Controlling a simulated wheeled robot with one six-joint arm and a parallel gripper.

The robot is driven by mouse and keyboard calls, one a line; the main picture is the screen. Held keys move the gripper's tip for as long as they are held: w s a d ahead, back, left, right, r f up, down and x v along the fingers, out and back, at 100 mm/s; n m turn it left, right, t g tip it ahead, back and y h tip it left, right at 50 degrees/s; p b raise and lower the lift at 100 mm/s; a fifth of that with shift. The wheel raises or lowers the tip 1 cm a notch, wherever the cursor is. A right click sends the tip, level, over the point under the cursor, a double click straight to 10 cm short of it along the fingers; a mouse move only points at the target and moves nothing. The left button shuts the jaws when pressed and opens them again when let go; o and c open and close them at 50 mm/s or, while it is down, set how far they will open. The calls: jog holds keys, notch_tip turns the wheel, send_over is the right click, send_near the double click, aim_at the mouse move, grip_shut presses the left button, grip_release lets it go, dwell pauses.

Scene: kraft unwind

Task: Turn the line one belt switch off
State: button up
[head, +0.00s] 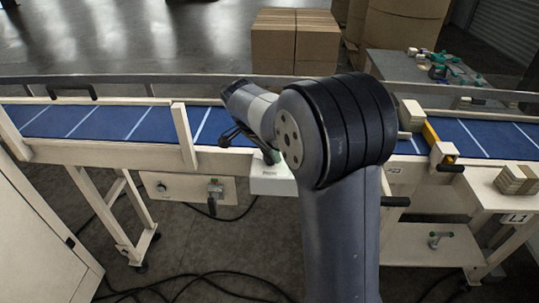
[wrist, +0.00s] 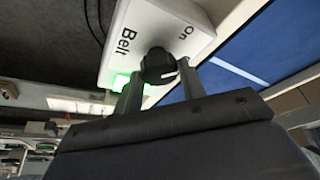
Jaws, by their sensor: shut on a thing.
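The belt switch is a white box on the near side of the conveyor, labelled "Belt" and "On" in the wrist view (wrist: 125,40); the box also shows in the head view (head: 270,185). Its black rotary knob (wrist: 158,66) sits between the two fingers of my gripper (wrist: 160,78), which is shut on it. A green light (wrist: 120,81) beside the knob is lit. I cannot tell for sure where the knob's pointer is set. In the head view my arm hides the knob and most of the gripper.
The blue belt (head: 80,121) runs behind the box, with a metal rail along its far side. A panel with a small knob and a handle (head: 190,188) hangs at the left. Small blocks (head: 517,179) stand on a ledge at the right. Black cables lie on the floor.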

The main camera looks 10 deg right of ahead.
jog(key=m+g, duration=0.1)
jog(key=m, duration=0.3)
jog(key=shift+w+m+g+h, duration=0.15)
jog(key=shift+m+g+h, duration=0.15)
jog(key=shift+g, duration=0.1)
jog(key=shift+w+m+g, duration=0.1)
jog(key=shift+m+g, duration=0.8)
jog(key=shift+m, duration=1.4)
jog(key=o, duration=1)
jog(key=shift+c, duration=0.2)
jog(key=v, duration=1.1)
jog(key=shift+d, duration=0.2)
